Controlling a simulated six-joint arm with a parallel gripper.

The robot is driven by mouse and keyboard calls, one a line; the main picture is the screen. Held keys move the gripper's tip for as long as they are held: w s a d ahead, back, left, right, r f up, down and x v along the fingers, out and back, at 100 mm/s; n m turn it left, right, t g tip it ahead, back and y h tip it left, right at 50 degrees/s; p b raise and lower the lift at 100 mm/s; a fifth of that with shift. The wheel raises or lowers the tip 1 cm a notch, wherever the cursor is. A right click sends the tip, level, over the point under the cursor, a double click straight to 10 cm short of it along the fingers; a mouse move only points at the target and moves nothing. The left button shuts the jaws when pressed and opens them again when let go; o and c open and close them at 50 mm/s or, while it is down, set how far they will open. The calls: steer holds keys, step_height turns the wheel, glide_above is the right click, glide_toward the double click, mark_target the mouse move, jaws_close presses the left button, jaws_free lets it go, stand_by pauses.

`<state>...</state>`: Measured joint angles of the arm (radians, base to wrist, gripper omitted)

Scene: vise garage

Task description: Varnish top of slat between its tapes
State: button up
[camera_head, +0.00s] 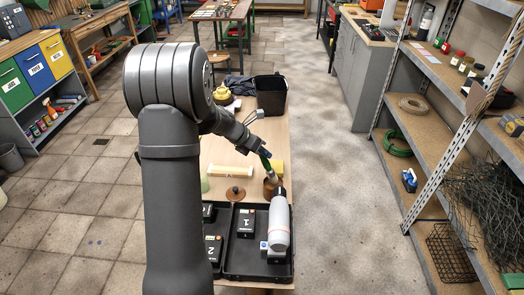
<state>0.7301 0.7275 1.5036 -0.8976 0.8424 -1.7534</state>
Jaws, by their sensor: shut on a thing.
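My gripper (262,152) is shut on a green-handled brush (265,160) above the workbench. The brush points down and right, its pale lower end at the mouth of a small brown jar (270,188). I cannot tell whether the tip is inside the jar. A pale yellow bar (230,171), perhaps the slat, lies across the bench left of the jar. Its tapes are too small to make out. A brown round lid with a knob (235,194) lies in front of the bar. My arm hides part of the bench's left side.
A black tray (243,268) at the near end holds numbered dark boxes and a white bottle-like thing (279,222). A yellow block (277,168) sits behind the jar. A black bin (270,94) and a yellow pot (222,96) stand at the back. Shelves are at right.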

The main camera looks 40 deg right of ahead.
steer(key=shift+f, duration=0.7)
stand_by(1.6)
steer(key=shift+r, duration=3.55)
